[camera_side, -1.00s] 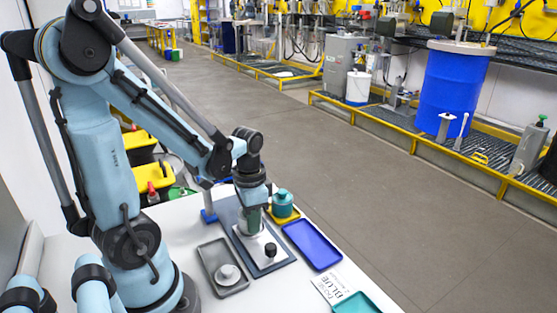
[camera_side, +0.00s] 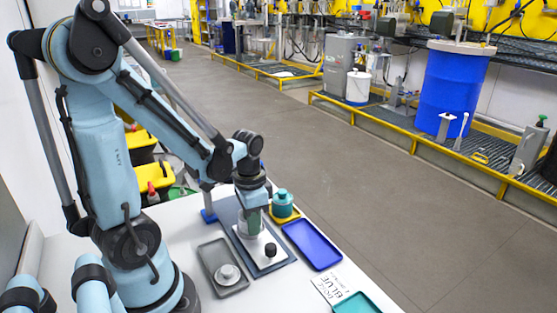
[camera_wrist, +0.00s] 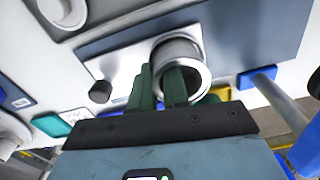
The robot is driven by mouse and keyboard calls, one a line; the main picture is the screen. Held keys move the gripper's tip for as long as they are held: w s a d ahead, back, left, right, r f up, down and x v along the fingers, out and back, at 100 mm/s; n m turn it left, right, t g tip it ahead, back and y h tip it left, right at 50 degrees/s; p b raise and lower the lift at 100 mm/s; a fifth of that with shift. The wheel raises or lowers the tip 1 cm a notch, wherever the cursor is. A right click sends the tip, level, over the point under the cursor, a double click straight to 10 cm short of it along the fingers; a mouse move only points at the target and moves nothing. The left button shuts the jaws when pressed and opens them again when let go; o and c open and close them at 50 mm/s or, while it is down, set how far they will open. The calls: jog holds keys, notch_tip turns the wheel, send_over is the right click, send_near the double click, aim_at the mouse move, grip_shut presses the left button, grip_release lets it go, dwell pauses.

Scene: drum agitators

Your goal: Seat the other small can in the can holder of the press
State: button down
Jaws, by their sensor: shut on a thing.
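My gripper (camera_wrist: 163,92) has dark green fingers and is shut on the small can, pointing down over the press. In the wrist view, the small can (camera_wrist: 176,50) is a grey cylinder within or against a pale ring, the can holder (camera_wrist: 202,58); I cannot tell how deep it sits. In the side view, my gripper (camera_side: 252,220) is low over the press plate (camera_side: 283,258), and the fingers hide most of the can. The press has a white block and a black knob (camera_side: 270,250). A round silver piece (camera_side: 227,273) lies on the grey tray (camera_side: 211,255).
A teal pot (camera_side: 282,202) stands on a yellow tray behind the gripper. An empty blue tray (camera_side: 312,245) lies right of the press. A printed card (camera_side: 332,288) and a teal tray (camera_side: 357,304) are in front. A blue-footed post (camera_side: 209,215) stands close left of the gripper.

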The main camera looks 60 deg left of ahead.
jog(key=shift+f, duration=0.1)
dwell(0.3)
jog(key=c, duration=1)
grip_release()
jog(key=shift+c, duration=0.2)
jog(key=shift+o, duration=0.4)
jog(key=shift+o, duration=1.2)
jog(key=shift+r, duration=1.2)
jog(key=shift+r, duration=0.1)
